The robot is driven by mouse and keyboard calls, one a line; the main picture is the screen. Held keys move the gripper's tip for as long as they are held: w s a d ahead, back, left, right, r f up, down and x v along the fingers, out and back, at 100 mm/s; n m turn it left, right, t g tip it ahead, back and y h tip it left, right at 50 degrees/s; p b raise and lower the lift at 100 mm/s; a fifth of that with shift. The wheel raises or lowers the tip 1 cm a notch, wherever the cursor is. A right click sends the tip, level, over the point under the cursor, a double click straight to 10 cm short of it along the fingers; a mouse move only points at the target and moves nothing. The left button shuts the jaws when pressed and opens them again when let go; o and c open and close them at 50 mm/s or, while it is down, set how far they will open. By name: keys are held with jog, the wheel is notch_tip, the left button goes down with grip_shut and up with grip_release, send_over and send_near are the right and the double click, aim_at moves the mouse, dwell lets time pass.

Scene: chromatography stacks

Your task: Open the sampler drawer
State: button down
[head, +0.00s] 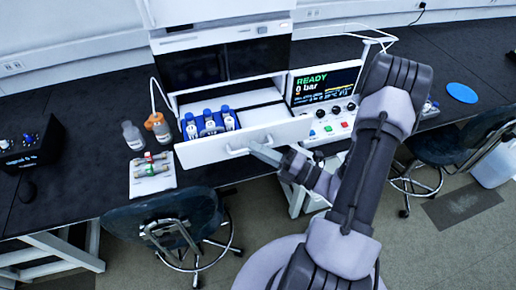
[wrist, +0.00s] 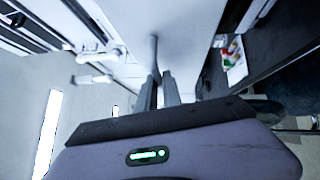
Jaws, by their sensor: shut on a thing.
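The white sampler drawer (head: 212,150) is pulled out from the chromatography stack in the head view. A blue rack (head: 208,123) with several blue-capped vials sits inside it. The drawer's handle (head: 238,151) is on its front face. My gripper (head: 262,151) reaches the handle from the right, and its fingers are shut on it. In the wrist view the fingers of my gripper (wrist: 158,85) close around the handle bar (wrist: 153,50) against the white drawer front (wrist: 185,35). The exact contact is partly hidden by the fingers.
The stack's dark-fronted module (head: 225,62) stands above the drawer. A control panel (head: 325,85) reading READY, 0 bar is to the right. Bottles (head: 132,135) and a white tray (head: 152,178) with small coloured columns are left. Stools (head: 165,225) stand in front of the bench.

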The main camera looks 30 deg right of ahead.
jog(key=c, duration=1.5)
grip_release()
jog(key=shift+s, duration=0.1)
jog(key=p+v, duration=0.2)
jog(key=v, duration=1.5)
jog(key=shift+d, duration=0.15)
jog(key=shift+r, duration=0.1)
